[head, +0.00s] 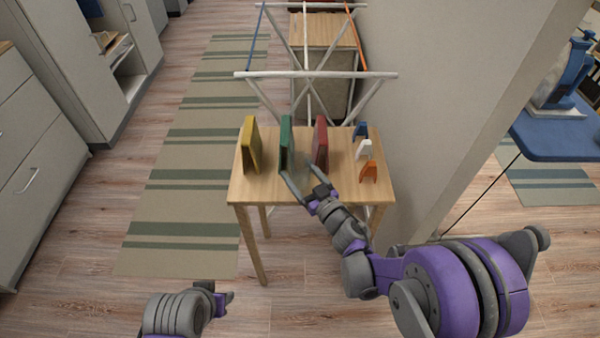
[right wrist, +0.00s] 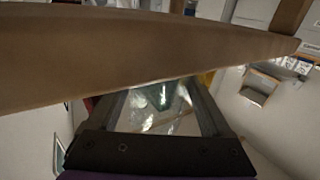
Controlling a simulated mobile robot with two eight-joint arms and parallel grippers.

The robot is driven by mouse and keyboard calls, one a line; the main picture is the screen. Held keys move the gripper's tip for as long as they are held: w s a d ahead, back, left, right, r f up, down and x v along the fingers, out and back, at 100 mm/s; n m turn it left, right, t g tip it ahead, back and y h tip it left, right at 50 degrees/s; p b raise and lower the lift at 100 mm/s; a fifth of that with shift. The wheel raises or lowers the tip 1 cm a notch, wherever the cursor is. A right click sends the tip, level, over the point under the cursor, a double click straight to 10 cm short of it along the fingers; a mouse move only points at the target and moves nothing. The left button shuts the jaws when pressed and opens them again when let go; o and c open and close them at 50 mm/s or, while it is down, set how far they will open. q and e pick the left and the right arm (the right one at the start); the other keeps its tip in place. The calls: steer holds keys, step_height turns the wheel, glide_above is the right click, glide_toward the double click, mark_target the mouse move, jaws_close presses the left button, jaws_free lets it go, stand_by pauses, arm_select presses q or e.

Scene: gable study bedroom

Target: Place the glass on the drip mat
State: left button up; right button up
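A clear, faint glass (head: 302,166) seems to stand on the small wooden table, between the green and red upright panels. My right gripper (head: 301,171) is at the table's front half with its fingers spread wide. In the right wrist view, clear, shiny glass (right wrist: 160,98) shows between the two fingers; contact with them cannot be made out. My left gripper (head: 226,299) is low at the bottom of the head view, away from the table, and its fingers are not clear. I cannot make out a drip mat in either view.
The wooden table (head: 258,190) holds yellow (head: 250,145), green (head: 287,145) and red (head: 320,143) upright panels. Small blue (head: 360,131), white (head: 363,150) and orange (head: 369,172) pieces stand at its right. A white frame (head: 315,74) is behind; a wall (head: 440,110) is at right.

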steer(key=shift+r, duration=0.1)
steer(key=shift+r+p, duration=0.2)
steer(key=shift+p, duration=0.1)
steer(key=b+v, duration=0.1)
steer(key=v, duration=1.1)
steer(key=shift+d, duration=0.1)
